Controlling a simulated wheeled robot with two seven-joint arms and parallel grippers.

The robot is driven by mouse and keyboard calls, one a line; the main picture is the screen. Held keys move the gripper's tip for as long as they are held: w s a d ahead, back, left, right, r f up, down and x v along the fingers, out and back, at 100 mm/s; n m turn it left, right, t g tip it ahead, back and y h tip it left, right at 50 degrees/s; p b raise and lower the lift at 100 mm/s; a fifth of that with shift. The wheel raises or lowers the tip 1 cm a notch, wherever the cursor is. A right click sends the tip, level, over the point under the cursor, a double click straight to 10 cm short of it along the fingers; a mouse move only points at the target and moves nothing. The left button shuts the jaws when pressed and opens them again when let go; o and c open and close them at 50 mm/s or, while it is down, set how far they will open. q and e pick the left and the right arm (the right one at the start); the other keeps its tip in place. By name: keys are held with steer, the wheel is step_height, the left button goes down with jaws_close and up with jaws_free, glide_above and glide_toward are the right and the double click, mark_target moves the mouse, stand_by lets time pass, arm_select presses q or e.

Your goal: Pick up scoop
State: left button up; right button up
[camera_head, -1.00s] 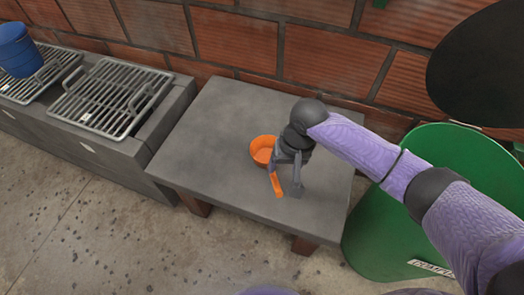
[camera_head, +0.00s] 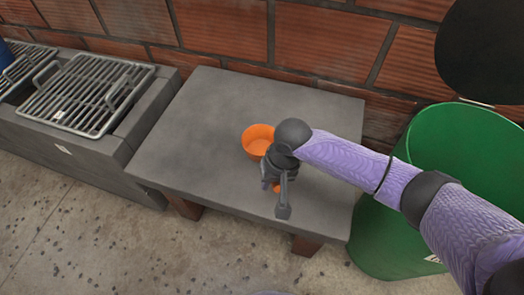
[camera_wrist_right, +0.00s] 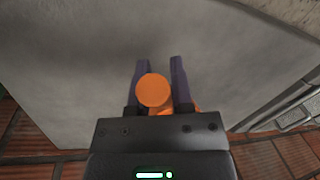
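The orange scoop is on the grey table, its round bowl (camera_head: 258,141) towards the wall. My right gripper (camera_head: 275,197) is low over the table on the near side of the bowl and hides most of the handle; a bit of orange shows between its fingers. In the right wrist view, a round orange part of the scoop (camera_wrist_right: 153,91) lies between the two fingers (camera_wrist_right: 160,75), overlapping the left one. The fingers stand apart, with a slight gap showing on the right side; firm contact is not visible. My left gripper is not in view.
The grey table (camera_head: 205,110) is otherwise clear. A green bin (camera_head: 400,235) stands close to its right side, under my right arm. A metal grill grate (camera_head: 92,95) lies on a stone ledge to the left. A brick wall (camera_head: 225,30) runs behind.

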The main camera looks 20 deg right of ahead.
jaws_close()
stand_by(0.8)
